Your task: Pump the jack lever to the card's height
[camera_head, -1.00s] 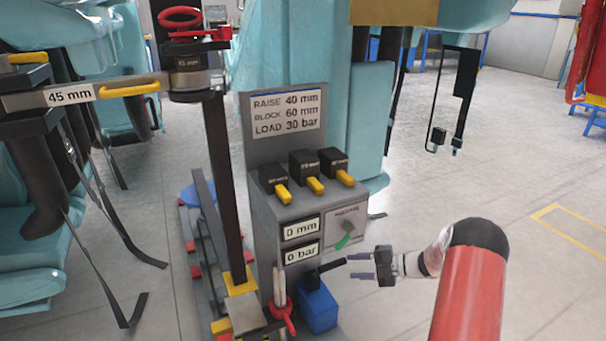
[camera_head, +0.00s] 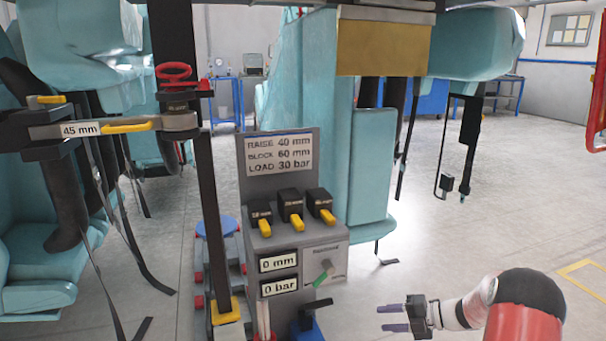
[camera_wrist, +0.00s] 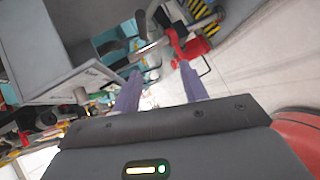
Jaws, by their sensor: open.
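The card (camera_head: 278,153) on top of the grey console (camera_head: 318,262) reads RAISE 40 mm, BLOCK 60 mm, LOAD 30 bar. The console's displays read 0 mm (camera_head: 278,261) and 0 bar (camera_head: 279,286). A black lever (camera_head: 314,304) sits on a blue block (camera_head: 306,328) at the console's foot. A pale upright handle (camera_head: 263,320) stands left of it, cut off by the frame's bottom. I cannot tell which is the jack lever. My gripper (camera_head: 384,318) is open and empty, right of the black lever and apart from it. Its two purple fingers (camera_wrist: 160,84) show in the wrist view, pointing toward a red part (camera_wrist: 184,48) and a metal bar (camera_wrist: 151,47).
Three black blocks with yellow handles (camera_head: 296,222) sit on the console. A dark post (camera_head: 208,190) and a clamp bar marked 45 mm (camera_head: 80,129) stand left. Teal seats hang overhead and behind. The floor (camera_head: 420,250) to the right is clear.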

